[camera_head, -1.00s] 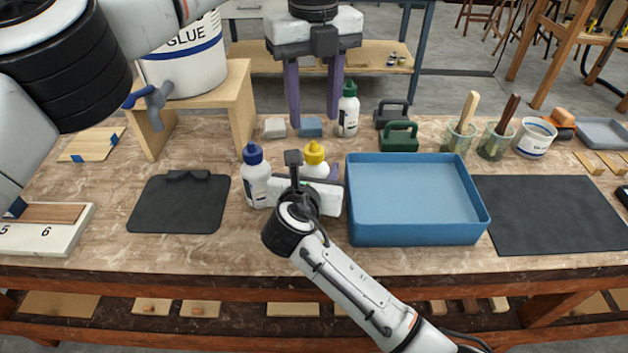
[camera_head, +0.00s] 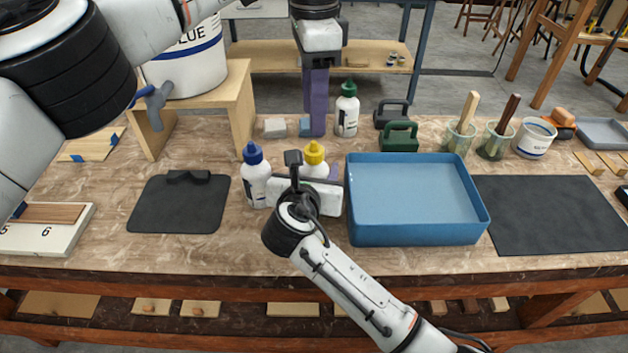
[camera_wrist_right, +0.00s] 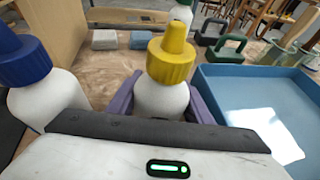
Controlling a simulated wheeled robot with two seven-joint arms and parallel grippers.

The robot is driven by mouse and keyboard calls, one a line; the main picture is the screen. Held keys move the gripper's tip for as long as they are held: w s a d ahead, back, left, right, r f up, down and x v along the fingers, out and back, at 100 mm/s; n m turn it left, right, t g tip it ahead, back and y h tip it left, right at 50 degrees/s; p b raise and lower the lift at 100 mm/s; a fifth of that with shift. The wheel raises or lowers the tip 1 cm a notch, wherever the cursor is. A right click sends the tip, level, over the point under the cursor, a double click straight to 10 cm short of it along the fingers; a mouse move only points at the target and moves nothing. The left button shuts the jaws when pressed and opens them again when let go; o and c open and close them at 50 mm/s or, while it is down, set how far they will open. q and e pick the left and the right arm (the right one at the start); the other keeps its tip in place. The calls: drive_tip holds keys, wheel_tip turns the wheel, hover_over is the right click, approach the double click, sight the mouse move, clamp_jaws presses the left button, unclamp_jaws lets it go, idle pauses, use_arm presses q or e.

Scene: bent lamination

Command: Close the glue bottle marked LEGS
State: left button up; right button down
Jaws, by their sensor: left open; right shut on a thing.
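Three white bottles stand upright on the bench: a blue-capped one (camera_head: 257,185), a yellow-capped one (camera_head: 316,169) and a green-capped one (camera_head: 346,116). No label reading LEGS is legible. My right gripper (camera_wrist_right: 164,100) is shut on the yellow-capped bottle, with its purple fingers on either side of the body; the yellow cone cap (camera_wrist_right: 171,58) rises above them. In the head view my right wrist hides the lower part of that bottle. My left gripper (camera_head: 317,132) is open and empty, pointing down behind the bottles; its fingers overlap in this view.
A blue tray (camera_head: 418,238) lies right of the yellow-capped bottle. A dark clipboard-like board (camera_head: 178,206) lies to the left. A wooden stand (camera_head: 243,110) bears a glue bucket (camera_head: 190,70). Small blocks and green and dark clamp-like items (camera_head: 399,137) lie behind. The front bench strip is clear.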

sight(314, 142)
use_arm(q)
drive_tip(key=shift+n, duration=1.2)
drive_tip(key=shift+f, duration=4.05)
